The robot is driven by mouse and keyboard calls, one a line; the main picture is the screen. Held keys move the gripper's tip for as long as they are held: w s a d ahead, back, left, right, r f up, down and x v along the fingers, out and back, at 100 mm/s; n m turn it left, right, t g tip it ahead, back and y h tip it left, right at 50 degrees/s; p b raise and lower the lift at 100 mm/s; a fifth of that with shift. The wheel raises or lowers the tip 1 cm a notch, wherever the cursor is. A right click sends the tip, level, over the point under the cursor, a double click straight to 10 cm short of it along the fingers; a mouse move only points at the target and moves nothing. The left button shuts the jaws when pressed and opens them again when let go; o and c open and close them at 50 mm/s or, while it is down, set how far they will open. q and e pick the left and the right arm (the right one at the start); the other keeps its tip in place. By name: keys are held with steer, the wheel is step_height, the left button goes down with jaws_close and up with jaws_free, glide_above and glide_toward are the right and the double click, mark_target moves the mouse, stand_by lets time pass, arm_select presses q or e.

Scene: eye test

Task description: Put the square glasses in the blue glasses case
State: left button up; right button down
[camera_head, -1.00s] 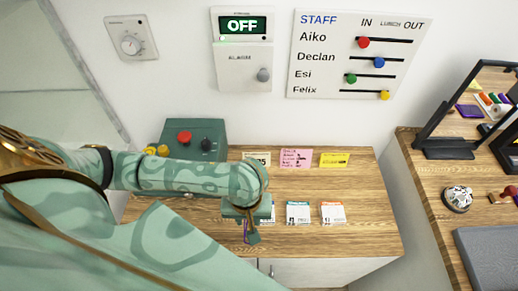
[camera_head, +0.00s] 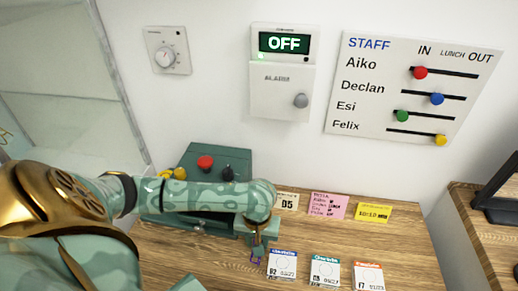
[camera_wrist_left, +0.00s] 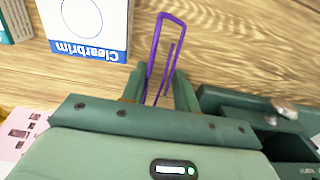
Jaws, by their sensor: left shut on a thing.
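In the left wrist view the frame stands out between the two fingers (camera_wrist_left: 160,88), over the wood. In the head view only a small purple bit shows below the gripper, above the wooden counter, left of the white cards. I cannot tell how far above the wood it is. No blue glasses case is in view. My right gripper is not in view.
A green box (camera_head: 228,156) with a red button (camera_head: 205,162) stands behind my left arm. Labelled white boxes (camera_head: 325,270) line the counter's front; paper notes (camera_head: 328,205) lie behind. A second counter (camera_head: 470,225) is at right. An alarm panel (camera_head: 281,90) and staff board (camera_head: 375,115) hang on the wall.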

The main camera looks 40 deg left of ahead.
arm_select(q)
steer(key=shift+r, duration=0.1)
steer(key=o, duration=1)
